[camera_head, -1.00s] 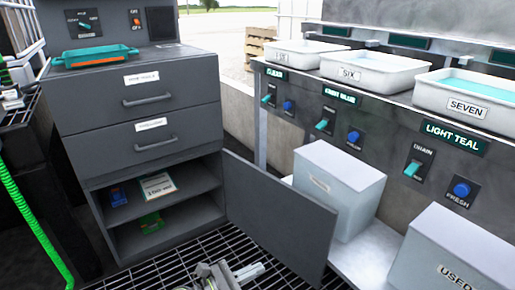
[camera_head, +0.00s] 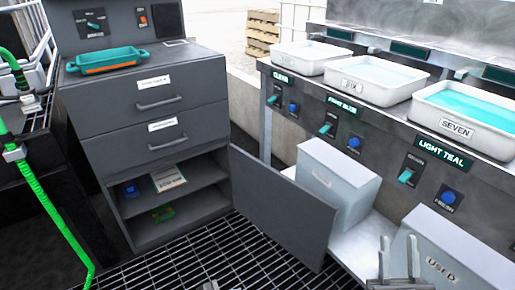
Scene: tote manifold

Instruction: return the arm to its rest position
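My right gripper (camera_head: 398,256) shows at the bottom edge, right of centre. Its two grey fingers point up with a clear gap between them, and nothing shows in the gap. In the picture it is just left of the white box labelled USED (camera_head: 455,262) and overlaps the lower edge of the bench. Most of its arm is out of frame.
An open cabinet door (camera_head: 280,208) sticks out from the grey drawer cabinet (camera_head: 150,105). A teal tray (camera_head: 105,62) sits on top. White basins, including SEVEN (camera_head: 455,127), line the bench at right. A green hose (camera_head: 45,200) hangs at left. Grating floor (camera_head: 210,255) is clear.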

